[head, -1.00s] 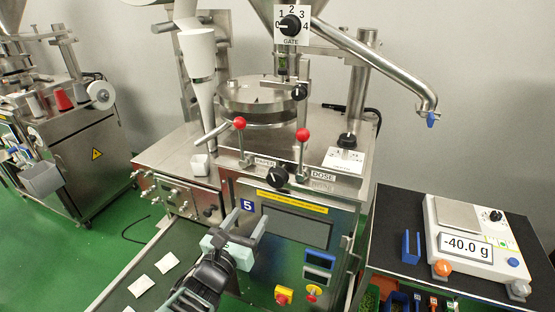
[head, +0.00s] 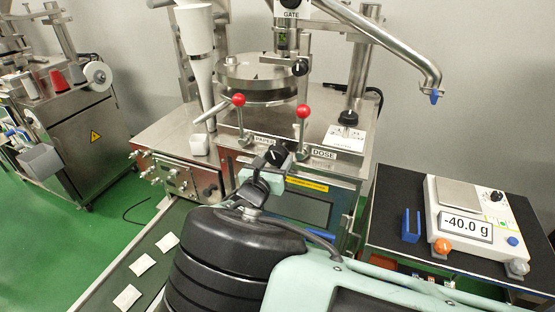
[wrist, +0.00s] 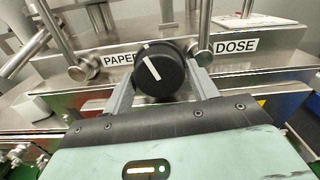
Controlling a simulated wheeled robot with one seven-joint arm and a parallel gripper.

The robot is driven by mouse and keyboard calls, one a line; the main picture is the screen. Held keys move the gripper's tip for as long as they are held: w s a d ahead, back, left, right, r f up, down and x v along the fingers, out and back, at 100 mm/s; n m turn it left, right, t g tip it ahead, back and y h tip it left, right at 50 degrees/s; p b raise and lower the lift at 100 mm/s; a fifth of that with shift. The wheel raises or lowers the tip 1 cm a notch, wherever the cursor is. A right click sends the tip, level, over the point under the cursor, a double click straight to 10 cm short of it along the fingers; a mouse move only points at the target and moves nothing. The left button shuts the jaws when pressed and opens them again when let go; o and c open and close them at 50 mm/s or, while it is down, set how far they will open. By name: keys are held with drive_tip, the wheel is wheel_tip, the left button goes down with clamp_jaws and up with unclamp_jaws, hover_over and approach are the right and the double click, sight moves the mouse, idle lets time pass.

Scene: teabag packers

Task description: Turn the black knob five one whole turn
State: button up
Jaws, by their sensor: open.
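The black knob (head: 276,156) sits on the front of the steel machine, between the PAPER and DOSE labels. In the wrist view the knob (wrist: 159,70) is near the top middle, with a white pointer line tilted up and to the left. My gripper (wrist: 162,82) is open, with one grey finger on each side of the knob. I cannot tell whether the fingers touch it. In the head view my gripper (head: 262,174) is at the knob, and my arm covers much of the machine's lower front.
Two red-topped levers (head: 239,100) (head: 303,111) rise behind the knob. A steel spout (head: 400,50) hangs at upper right. A scale (head: 465,225) reading -40.0 g stands on a black table at right. White packets (head: 142,264) lie at lower left.

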drive_tip(key=shift+x, duration=1.05)
drive_tip(key=c, duration=0.7)
drive_tip(key=shift+f+m+b, duration=0.25)
drive_tip(key=shift+m+b, duration=0.25)
drive_tip(key=shift+b, duration=0.35)
drive_tip(key=shift+a+m+b, duration=0.1)
drive_tip(key=shift+m+b, duration=0.45)
drive_tip(key=shift+m, duration=0.05)
drive_tip(key=shift+r+m+b, duration=0.2)
drive_tip(key=shift+m+b, duration=0.4)
drive_tip(key=shift+m, duration=0.4)
